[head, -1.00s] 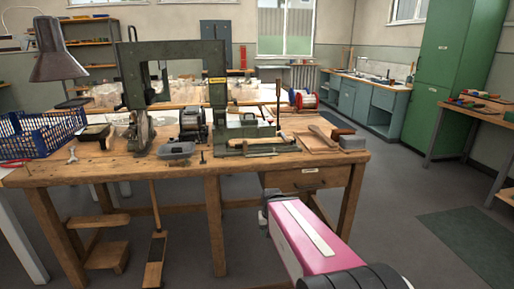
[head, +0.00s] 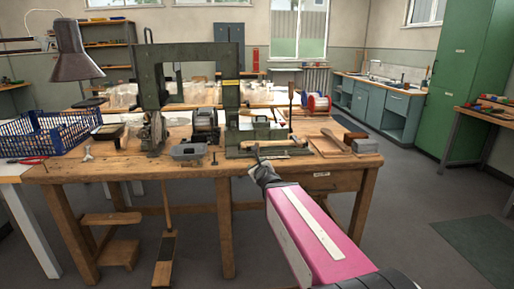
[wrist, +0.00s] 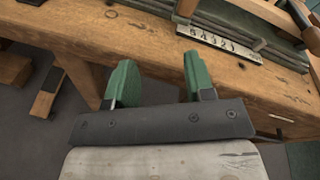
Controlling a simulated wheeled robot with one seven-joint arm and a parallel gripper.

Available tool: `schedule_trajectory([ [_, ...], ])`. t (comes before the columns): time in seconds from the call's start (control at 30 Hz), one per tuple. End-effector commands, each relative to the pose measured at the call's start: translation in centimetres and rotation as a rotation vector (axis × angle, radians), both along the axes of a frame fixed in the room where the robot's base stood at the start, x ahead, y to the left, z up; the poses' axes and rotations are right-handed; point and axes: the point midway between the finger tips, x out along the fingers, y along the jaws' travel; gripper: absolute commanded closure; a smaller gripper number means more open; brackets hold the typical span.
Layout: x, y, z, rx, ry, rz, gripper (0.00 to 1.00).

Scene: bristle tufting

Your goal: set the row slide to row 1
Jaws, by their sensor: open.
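The green tufting machine (head: 148,88) stands on the wooden bench. Its low slide unit (head: 262,133) sits at the right, with a wooden-handled tool lying along its front. In the wrist view a white numbered strip (wrist: 219,43) lies along the slide's front edge, its digits apparently running 5 to 1 from left to right. Where the slide is set cannot be made out. My gripper (head: 259,163) is at the bench's front edge, just in front of the slide unit. In the wrist view its two green fingers (wrist: 160,82) are apart with nothing between them.
The wooden bench (wrist: 135,40) has its front edge beneath my fingers. A drawer is under the right side. Floor is clear at the right.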

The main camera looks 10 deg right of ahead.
Motion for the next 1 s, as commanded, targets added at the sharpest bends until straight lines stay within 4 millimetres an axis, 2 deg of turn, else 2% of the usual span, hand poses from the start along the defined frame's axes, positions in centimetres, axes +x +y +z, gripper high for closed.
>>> schedule_trajectory([
  [0.1, 0.3, -0.5, 2.5, 0.235, -0.073, -0.091, 0.51],
  [0.3, 0.4, -1.2, 4.4, 0.438, -0.137, -0.161, 0.51],
  [0.57, 1.9, -1.2, 4.5, 0.457, -0.142, -0.166, 0.51],
  [1.0, 9.2, -1.2, 4.4, 0.454, -0.140, -0.164, 0.51],
])
